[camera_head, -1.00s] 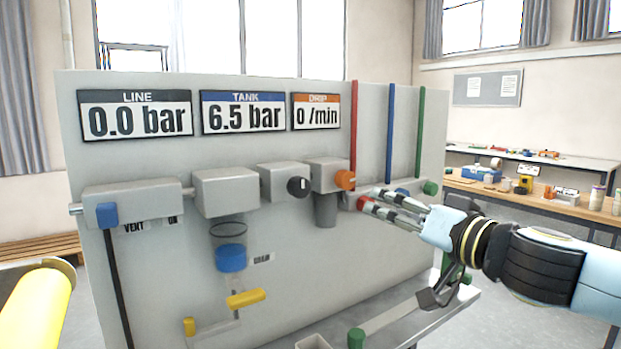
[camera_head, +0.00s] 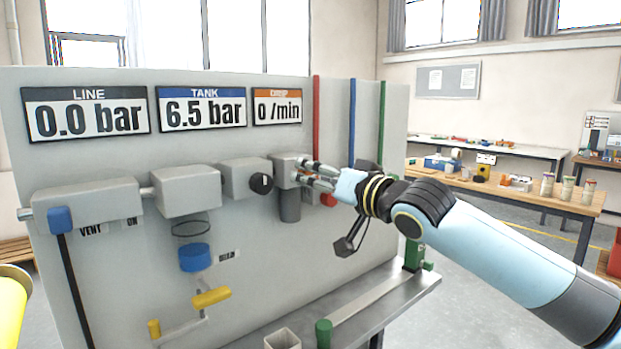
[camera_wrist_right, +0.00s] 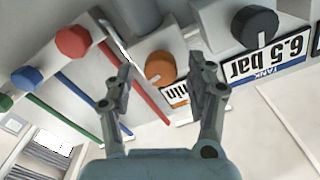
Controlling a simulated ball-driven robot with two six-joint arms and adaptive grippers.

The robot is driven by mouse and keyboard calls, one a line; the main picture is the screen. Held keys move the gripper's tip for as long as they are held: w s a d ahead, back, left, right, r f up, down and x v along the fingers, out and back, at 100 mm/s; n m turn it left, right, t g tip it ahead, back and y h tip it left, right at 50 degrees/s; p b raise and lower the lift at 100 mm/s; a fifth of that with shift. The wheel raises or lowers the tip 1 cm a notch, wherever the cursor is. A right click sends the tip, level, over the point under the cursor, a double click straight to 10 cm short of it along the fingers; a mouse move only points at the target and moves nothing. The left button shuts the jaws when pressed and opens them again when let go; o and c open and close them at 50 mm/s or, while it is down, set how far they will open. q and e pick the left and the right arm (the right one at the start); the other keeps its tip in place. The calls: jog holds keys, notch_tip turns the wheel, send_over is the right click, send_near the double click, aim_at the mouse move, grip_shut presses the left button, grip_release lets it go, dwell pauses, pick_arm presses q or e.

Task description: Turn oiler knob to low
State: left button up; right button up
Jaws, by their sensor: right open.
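The orange oiler knob (camera_wrist_right: 160,66) has a pale pointer mark and sits on a light grey block in the right wrist view. In the head view, the oiler block (camera_head: 284,170) with its dark grey bowl (camera_head: 289,207) is on the panel, and my fingers hide most of the knob. My right gripper (camera_head: 308,173) is open, with its fingertips at the knob. In the wrist view one finger is on each side of the knob, and I cannot tell whether they touch it. The drip display (camera_head: 277,108) reads 0 /min. My left gripper is out of view.
A black knob (camera_head: 261,183) on the neighbouring block is close left of the oiler. A red knob (camera_wrist_right: 73,41) is on the other side, with red, blue and green tubes rising on the panel. A grey shelf (camera_head: 405,298) juts out below.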

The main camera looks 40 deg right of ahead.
jog(key=shift+w+a, duration=0.15)
jog(key=shift+w, duration=0.8)
grip_shut()
